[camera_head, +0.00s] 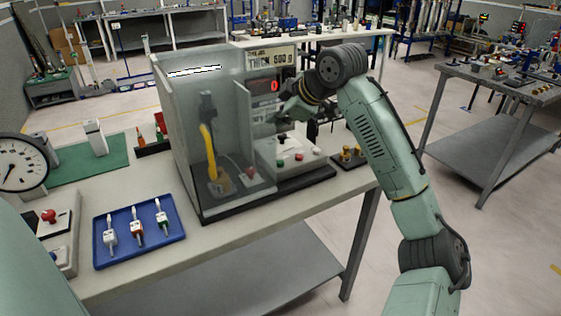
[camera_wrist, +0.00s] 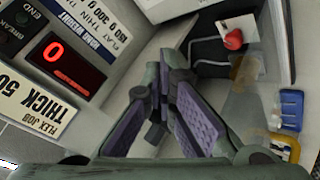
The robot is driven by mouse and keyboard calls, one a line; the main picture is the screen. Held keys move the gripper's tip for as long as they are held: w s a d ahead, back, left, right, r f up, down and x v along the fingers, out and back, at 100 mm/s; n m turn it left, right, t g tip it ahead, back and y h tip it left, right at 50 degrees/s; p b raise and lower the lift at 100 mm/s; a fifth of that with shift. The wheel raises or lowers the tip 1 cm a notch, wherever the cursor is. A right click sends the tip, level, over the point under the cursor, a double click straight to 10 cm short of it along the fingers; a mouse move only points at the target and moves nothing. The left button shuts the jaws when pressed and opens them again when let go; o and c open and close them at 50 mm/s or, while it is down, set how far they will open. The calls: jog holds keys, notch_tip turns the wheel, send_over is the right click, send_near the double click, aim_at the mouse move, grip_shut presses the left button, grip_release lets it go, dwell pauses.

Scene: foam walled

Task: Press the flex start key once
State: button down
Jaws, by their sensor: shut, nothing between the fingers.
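A grey control box (camera_head: 290,158) stands at the front right of the machine in the head view, with a black knob and small red and green buttons on top. No label on it is legible, so I cannot tell which is the flex start key. My gripper (camera_head: 283,117) hangs just above the back of this box, in front of the upright panel. In the wrist view my gripper (camera_wrist: 167,68) is shut and empty, its purple-padded fingers meeting at the tips. Whether the tips touch anything is unclear. A sign (camera_head: 272,57) reads "THICK 500 g"; the red display (camera_wrist: 65,60) shows 0.
A clear-walled enclosure (camera_head: 178,150) holding a yellow part stands left of the control box. A blue tray (camera_head: 110,260) with several small tools lies at the front left of the table. A dark block with brass knobs (camera_head: 350,163) sits right of the box.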

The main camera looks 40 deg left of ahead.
jog(key=shift+f, duration=0.1)
jog(key=b, duration=0.6)
send_over(279, 163)
notch_tip(279, 163, down, 7)
jog(key=shift+r, duration=0.15)
jog(key=shift+a+f+b, duration=0.1)
jog(key=shift+f+b, duration=0.25)
jog(key=shift+f, duration=0.6)
jog(key=shift+f, duration=0.15)
jog(key=shift+f, duration=0.3)
